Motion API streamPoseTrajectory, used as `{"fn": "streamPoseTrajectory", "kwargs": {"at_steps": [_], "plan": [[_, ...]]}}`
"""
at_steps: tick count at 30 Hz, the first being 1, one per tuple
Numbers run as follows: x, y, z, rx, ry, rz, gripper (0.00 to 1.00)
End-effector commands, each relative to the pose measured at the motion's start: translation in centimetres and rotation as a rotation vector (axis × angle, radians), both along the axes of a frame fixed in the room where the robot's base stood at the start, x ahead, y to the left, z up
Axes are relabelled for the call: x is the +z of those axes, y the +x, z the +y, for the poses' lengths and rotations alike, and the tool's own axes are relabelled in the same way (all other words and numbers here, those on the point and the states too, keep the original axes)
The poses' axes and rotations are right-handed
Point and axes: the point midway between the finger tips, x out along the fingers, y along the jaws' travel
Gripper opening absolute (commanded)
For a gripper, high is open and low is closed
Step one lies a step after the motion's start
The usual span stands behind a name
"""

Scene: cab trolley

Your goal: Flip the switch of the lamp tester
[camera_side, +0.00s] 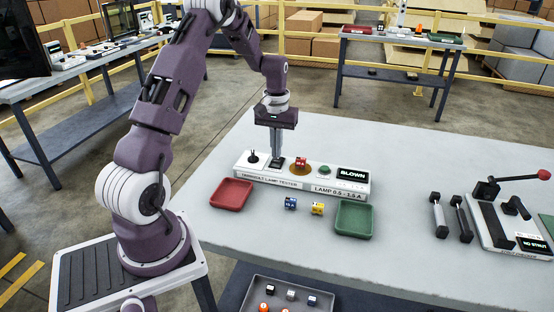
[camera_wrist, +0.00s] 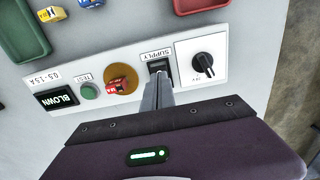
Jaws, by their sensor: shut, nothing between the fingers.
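The lamp tester (camera_side: 343,195) is a long white box on the grey table. Its black rocker switch (camera_wrist: 158,66), labelled SUPPLY, lies right at my fingertips in the wrist view. My gripper (camera_side: 276,159) points straight down over this switch, shut and empty. I cannot tell whether the tips touch it; they hide part of it. A black rotary knob (camera_wrist: 204,65) sits beside the switch. A red block (camera_wrist: 118,86) sits in an orange round seat (camera_wrist: 124,73). A green TEST button (camera_wrist: 90,91) and a display (camera_wrist: 60,98) reading BLOWN follow.
A red tray (camera_side: 231,206) and a green tray (camera_side: 355,233) lie in front of the tester. A blue block (camera_side: 290,203) and a yellow block (camera_side: 317,209) sit between them. A strut checker (camera_side: 500,225) stands far right. The table behind the tester is clear.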

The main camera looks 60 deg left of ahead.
Motion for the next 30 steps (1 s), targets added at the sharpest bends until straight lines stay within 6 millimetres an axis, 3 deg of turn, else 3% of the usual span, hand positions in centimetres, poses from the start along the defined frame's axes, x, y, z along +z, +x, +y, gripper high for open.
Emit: {"fn": "streamPoseTrajectory", "kwargs": {"at_steps": [30], "plan": [[-1.6, 0.0, 0.0, 0.000, -0.001, 0.001, 0.00]]}}
